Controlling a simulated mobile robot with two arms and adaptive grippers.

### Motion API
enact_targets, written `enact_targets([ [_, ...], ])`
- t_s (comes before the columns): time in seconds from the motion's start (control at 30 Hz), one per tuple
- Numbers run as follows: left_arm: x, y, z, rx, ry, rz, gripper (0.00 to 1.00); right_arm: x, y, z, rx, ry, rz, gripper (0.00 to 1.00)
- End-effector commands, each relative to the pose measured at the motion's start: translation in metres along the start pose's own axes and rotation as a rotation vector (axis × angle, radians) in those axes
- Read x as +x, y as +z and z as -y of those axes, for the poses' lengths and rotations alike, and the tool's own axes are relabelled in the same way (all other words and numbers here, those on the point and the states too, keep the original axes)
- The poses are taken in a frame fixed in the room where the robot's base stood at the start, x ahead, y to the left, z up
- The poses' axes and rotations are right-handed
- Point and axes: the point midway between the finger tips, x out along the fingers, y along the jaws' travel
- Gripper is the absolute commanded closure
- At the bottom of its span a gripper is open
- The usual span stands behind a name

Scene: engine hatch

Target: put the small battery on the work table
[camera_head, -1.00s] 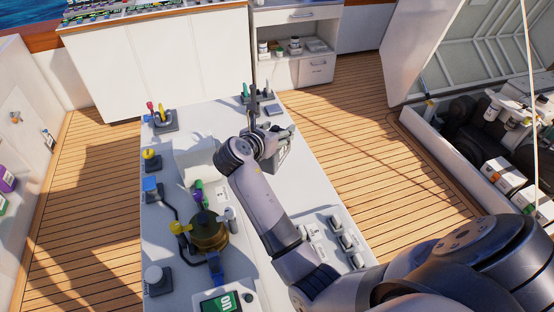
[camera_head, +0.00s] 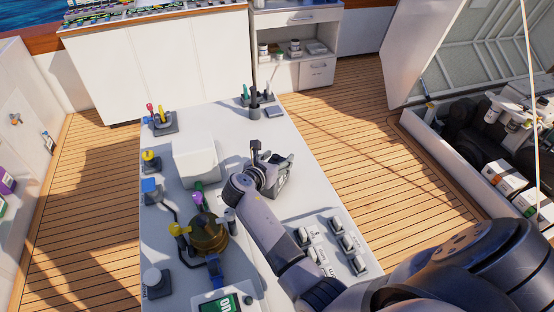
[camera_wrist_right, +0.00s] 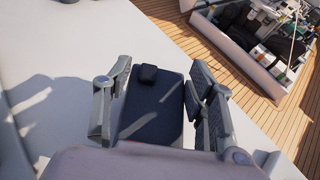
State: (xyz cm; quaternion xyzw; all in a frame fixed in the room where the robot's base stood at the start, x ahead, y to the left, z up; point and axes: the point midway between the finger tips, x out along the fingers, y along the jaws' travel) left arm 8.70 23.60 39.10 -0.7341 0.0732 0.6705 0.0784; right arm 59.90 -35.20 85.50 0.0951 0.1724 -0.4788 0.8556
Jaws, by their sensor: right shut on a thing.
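My right gripper (camera_head: 272,162) is over the right part of the white work table (camera_head: 300,205). In the right wrist view my right gripper (camera_wrist_right: 160,95) has its fingers on both sides of a dark box-shaped thing, the small battery (camera_wrist_right: 152,115), with a black block on its top. In the head view the battery (camera_head: 284,182) is partly hidden by the gripper and sits low over the tabletop. I cannot tell whether its underside touches the table. My left gripper is not in view.
A white box (camera_head: 196,160) stands left of the gripper, with a brass-coloured device (camera_head: 207,235) nearer. A switch panel (camera_head: 330,243) lies at the near right. Open tabletop lies beyond the gripper. The open engine hatch (camera_head: 490,150) is at the right.

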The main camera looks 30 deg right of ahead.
Motion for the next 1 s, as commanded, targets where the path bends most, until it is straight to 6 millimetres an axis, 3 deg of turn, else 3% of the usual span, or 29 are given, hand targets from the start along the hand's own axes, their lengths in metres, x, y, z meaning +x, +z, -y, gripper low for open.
enact_targets([
  [0.13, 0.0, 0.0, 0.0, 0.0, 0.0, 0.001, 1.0, 0.0, 0.002, -0.001, 0.002, 0.001, 0.004, 1.0],
  [0.17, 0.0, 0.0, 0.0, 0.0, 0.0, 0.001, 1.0, 0.0, -0.001, 0.0, -0.001, 0.0, 0.0, 0.48],
  [0.2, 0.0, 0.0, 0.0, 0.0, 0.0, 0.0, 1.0, 0.0, -0.001, 0.0, -0.001, 0.0, 0.0, 0.45],
  [0.47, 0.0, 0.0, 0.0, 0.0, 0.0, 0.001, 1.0, 0.0, -0.001, 0.0, 0.0, 0.0, -0.001, 0.29],
  [0.77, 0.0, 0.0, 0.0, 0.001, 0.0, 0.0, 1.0, -0.001, 0.001, 0.0, 0.001, 0.0, -0.001, 0.29],
  [1.0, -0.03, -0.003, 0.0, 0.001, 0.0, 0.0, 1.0, -0.029, 0.006, 0.0, -0.003, 0.001, -0.003, 0.29],
])
